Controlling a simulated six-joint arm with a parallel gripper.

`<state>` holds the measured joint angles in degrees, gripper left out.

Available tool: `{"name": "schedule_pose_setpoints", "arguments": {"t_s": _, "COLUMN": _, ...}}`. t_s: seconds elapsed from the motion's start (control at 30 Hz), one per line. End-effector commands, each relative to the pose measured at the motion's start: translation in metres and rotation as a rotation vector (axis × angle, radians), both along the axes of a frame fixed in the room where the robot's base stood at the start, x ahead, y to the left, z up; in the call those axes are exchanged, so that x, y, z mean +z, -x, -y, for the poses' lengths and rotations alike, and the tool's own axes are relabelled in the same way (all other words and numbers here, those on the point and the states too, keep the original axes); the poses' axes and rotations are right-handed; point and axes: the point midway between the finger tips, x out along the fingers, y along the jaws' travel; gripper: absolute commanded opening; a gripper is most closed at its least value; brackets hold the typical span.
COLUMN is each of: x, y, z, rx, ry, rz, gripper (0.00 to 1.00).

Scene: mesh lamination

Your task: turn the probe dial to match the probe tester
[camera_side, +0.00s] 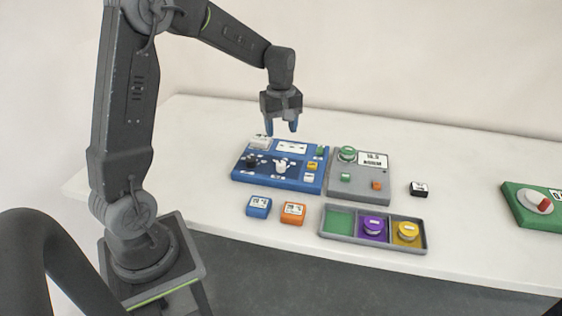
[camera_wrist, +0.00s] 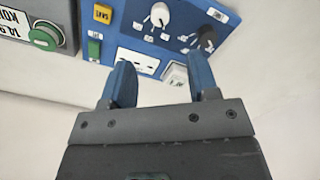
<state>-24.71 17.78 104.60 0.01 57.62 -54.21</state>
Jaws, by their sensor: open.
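A blue panel (camera_side: 262,177) lies flat on the table with a white dial (camera_side: 281,166) and a black dial (camera_side: 252,161). In the wrist view the white dial (camera_wrist: 160,14) and black dial (camera_wrist: 206,38) lie beyond my fingers. A grey box (camera_side: 349,189) beside the panel has a green knob (camera_side: 347,153) and a label whose reading is too small to be sure of. I cannot tell which of these is the probe dial or the probe tester. My gripper (camera_side: 281,129) is open and empty above the panel's back edge, fingers pointing down; its fingers (camera_wrist: 161,70) also show apart in the wrist view.
A blue block (camera_side: 258,207) and an orange block (camera_side: 292,213) stand in front of the panel. A grey tray (camera_side: 374,242) holds a purple and a yellow round piece. A small black block (camera_side: 418,189) and a green box (camera_side: 525,214) with a red-handled knob are to the right.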

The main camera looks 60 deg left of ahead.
Motion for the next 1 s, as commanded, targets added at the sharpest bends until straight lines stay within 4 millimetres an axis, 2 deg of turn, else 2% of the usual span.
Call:
{"name": "schedule_pose_setpoints", "arguments": {"t_s": 0.3, "x": -0.067, "y": 0.001, "z": 0.001, "rx": -0.002, "ry": 0.002, "rz": -0.005, "gripper": 0.55}}
{"name": "schedule_pose_setpoints", "arguments": {"t_s": 0.5, "x": -0.098, "y": 0.000, "z": 0.001, "rx": -0.003, "ry": 0.001, "rz": -0.001, "gripper": 0.55}}
{"name": "schedule_pose_setpoints", "arguments": {"t_s": 0.7, "x": -0.112, "y": 0.000, "z": 0.000, "rx": -0.003, "ry": -0.001, "rz": 0.001, "gripper": 0.55}}
{"name": "schedule_pose_setpoints", "arguments": {"t_s": 1.0, "x": -0.114, "y": 0.000, "z": 0.000, "rx": -0.003, "ry": -0.002, "rz": 0.002, "gripper": 0.55}}
